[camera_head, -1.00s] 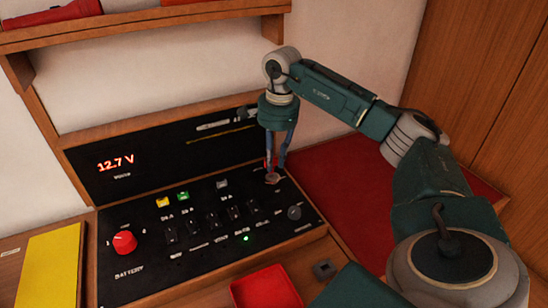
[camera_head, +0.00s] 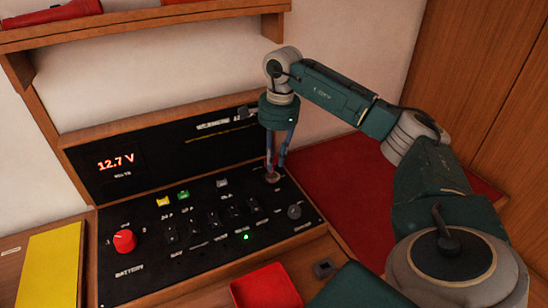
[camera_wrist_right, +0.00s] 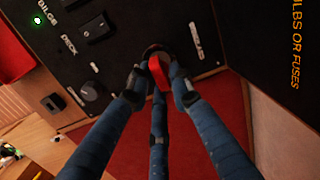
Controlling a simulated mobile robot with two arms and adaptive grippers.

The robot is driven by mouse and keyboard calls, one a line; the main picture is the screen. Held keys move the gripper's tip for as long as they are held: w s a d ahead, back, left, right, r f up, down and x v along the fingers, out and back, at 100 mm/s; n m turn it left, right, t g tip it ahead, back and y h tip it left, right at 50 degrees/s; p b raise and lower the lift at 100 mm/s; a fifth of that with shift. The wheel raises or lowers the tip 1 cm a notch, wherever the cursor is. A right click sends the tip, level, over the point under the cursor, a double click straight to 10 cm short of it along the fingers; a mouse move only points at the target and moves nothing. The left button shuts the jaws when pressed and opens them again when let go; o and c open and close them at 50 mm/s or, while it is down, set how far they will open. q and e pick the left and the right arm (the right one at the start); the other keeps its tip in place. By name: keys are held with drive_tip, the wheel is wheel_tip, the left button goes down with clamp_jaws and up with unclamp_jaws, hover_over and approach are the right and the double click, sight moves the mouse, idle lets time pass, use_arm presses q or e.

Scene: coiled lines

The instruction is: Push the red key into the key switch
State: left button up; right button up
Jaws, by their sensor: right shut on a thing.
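The red key (camera_wrist_right: 159,72) shows in the right wrist view, between the blue fingers of my right gripper (camera_wrist_right: 160,85), which is shut on it. The key's far end meets the round key switch (camera_wrist_right: 154,50) on the black panel; how deep it sits cannot be told. In the head view my right gripper (camera_head: 273,172) points down at the panel's right part, over the key switch (camera_head: 273,179), and its fingers hide most of the key. My left gripper is not in view.
The black panel (camera_head: 190,262) carries a red battery knob (camera_head: 124,241), several black switches and a grey knob (camera_head: 294,212). A red tray (camera_head: 265,287) stands in front. A yellow board (camera_head: 48,268) lies at left. A shelf (camera_head: 150,26) hangs above.

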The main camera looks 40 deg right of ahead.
sight(274, 165)
drive_tip(key=shift+f+b, duration=0.3)
drive_tip(key=shift+f, duration=1.35)
idle(2.7)
drive_tip(key=o, duration=1)
drive_tip(key=shift+r, duration=0.1)
wheel_tip(274, 165, up, 12)
drive_tip(key=shift+s+d, duration=0.35)
drive_tip(key=shift+s, duration=0.05)
